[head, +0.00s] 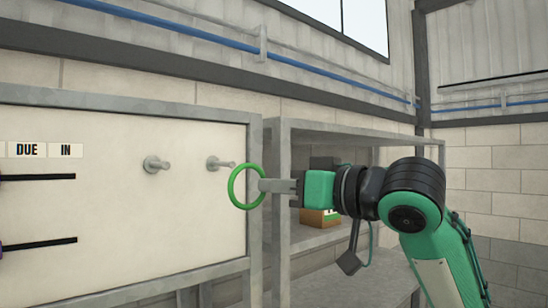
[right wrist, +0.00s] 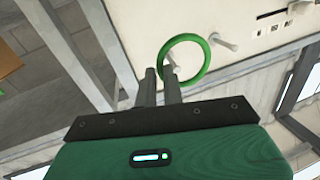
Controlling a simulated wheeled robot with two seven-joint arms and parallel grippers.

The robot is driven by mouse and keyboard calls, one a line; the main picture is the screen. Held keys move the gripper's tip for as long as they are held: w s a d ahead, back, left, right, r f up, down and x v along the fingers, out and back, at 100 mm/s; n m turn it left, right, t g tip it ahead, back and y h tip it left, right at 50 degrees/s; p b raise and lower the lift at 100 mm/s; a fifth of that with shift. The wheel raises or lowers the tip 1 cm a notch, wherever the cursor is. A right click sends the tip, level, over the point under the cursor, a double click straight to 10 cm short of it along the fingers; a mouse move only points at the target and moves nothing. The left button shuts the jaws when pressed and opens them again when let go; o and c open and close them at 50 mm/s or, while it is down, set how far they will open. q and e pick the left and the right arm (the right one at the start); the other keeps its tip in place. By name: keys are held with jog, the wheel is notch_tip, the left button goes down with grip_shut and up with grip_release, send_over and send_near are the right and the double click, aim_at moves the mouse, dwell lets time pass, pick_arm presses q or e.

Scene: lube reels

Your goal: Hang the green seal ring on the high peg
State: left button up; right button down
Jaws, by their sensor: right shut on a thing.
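The green seal ring (head: 231,188) is upright in front of the pale board, just right of the right-hand peg (head: 216,163). My right gripper (head: 264,186) is shut on the ring's right side. In the right wrist view the ring (right wrist: 207,62) stands out beyond the finger tips (right wrist: 160,78). The peg's tip nearly meets the ring's upper left rim in the head view; I cannot tell whether they touch. A second peg (head: 153,165) is farther left at a similar height, so which is the high peg is unclear. My left gripper is out of view.
The pale board (head: 120,230) has a grey metal frame (head: 254,220). A grey shelf rack (head: 340,275) stands right of it, with a brown box (head: 318,219) behind my right arm. Black bars (head: 40,243) and a "DUE IN" sign (head: 42,150) are at far left.

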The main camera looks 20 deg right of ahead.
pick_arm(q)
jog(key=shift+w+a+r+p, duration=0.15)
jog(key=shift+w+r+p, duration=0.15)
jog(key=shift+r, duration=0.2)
pick_arm(e)
jog(key=shift+w+a+r, duration=0.2)
jog(key=shift+w+a, duration=0.25)
jog(key=shift+w, duration=0.8)
jog(key=shift+w+a+r, duration=0.2)
jog(key=shift+w+a, duration=0.25)
jog(key=shift+w, duration=0.8)
jog(key=shift+w+a+r, duration=0.2)
jog(key=shift+w+a, duration=0.25)
jog(key=shift+w, duration=0.8)
jog(key=c, duration=1.5)
grip_release()
jog(key=shift+o, duration=0.2)
